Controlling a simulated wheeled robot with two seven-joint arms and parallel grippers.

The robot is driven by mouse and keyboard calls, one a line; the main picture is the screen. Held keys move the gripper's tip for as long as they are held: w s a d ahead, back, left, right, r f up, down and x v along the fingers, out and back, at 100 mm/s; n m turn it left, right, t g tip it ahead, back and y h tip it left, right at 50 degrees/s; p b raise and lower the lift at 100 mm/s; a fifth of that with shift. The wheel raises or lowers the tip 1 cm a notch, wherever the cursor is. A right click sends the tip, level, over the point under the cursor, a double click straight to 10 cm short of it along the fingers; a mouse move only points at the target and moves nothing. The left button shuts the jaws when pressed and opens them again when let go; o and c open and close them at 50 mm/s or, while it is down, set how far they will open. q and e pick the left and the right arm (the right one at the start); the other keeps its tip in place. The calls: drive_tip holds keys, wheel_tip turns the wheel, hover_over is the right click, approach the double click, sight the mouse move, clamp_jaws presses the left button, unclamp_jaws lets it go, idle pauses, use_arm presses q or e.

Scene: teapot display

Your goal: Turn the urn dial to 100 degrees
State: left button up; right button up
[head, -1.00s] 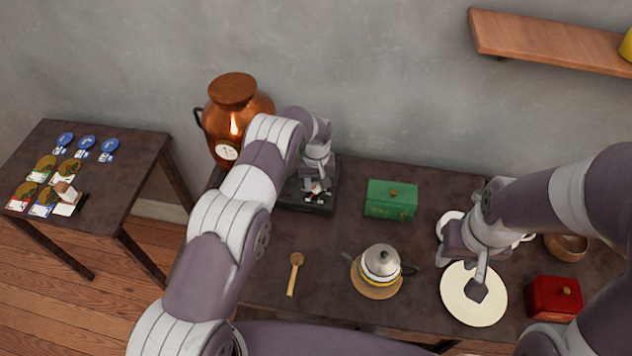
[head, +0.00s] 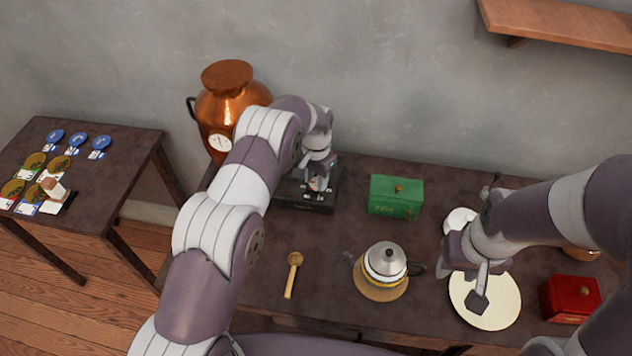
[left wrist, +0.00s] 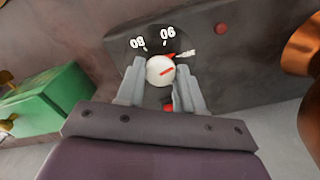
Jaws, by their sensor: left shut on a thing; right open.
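The urn dial is a round white knob with a red line (left wrist: 160,71) on a dark control box (head: 318,205). White numbers reading 80 and 90 show beside the knob in the left wrist view, with a further small label to their right. The red line slants up to the right, near that label. My left gripper (left wrist: 160,85) is shut on the knob, one finger on each side. In the head view this gripper (head: 318,180) hides most of the dial. The copper urn (head: 228,75) stands left of the box. My right gripper (head: 478,292) is open above a cream plate (head: 505,312).
A green box (head: 396,198) stands right of the dial box. A glass teapot (head: 385,262), a wooden spoon (head: 292,275) and a red box (head: 572,300) are further forward. A side table (head: 110,185) with several tokens stands left. The middle of the main table is partly clear.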

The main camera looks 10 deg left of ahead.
sight(316, 181)
use_arm(q)
drive_tip(key=shift+m+b, duration=0.55)
drive_tip(key=shift+m, duration=1.05)
drive_tip(key=shift+r, duration=0.1)
drive_tip(key=o, duration=1)
drive_tip(key=shift+o, duration=0.2)
wheel_tip(316, 181, up, 5)
drive_tip(key=shift+r+b, duration=0.2)
drive_tip(key=shift+b, duration=0.1)
wheel_tip(316, 181, up, 7)
drive_tip(key=p, duration=0.6)
drive_tip(key=shift+r+p, duration=0.15)
drive_tip(key=shift+p, duration=0.2)
